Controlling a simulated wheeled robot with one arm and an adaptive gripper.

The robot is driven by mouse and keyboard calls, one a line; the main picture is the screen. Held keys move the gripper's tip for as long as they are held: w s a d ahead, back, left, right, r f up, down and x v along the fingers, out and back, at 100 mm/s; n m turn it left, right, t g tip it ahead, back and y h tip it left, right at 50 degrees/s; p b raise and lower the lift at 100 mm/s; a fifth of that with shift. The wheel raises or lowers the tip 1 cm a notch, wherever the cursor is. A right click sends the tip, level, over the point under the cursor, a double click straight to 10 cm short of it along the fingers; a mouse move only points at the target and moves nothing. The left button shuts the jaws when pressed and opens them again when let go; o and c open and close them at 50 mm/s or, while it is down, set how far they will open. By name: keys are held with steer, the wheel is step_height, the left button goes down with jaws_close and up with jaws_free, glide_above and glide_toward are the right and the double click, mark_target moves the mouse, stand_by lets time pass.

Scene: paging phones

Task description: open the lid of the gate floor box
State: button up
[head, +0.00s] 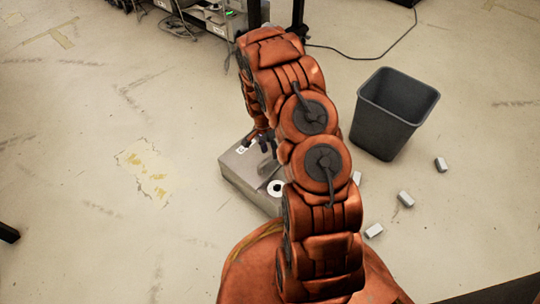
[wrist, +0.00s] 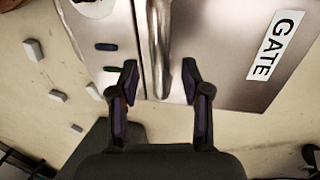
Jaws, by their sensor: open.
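The gate floor box (head: 238,180) is a grey metal box on the floor, partly hidden by my arm in the head view. In the wrist view its lid (wrist: 222,75) carries a white label reading GATE (wrist: 270,46). The lid looks flat and shut, with a seam along its left side. A rounded metal handle (wrist: 159,40) stands along that seam. My gripper (wrist: 159,82) is open, with one finger on each side of the handle's near end. I cannot tell whether either finger touches it. My gripper (head: 265,141) is above the box in the head view.
A dark grey bin (head: 372,130) stands right of the box. Several small pale blocks (head: 405,198) lie on the floor. Equipment (head: 212,18) stands at the back. Floor at left is clear.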

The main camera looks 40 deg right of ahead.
steer(key=shift+s+f, duration=0.15)
steer(key=shift+f, duration=0.75)
jaws_close()
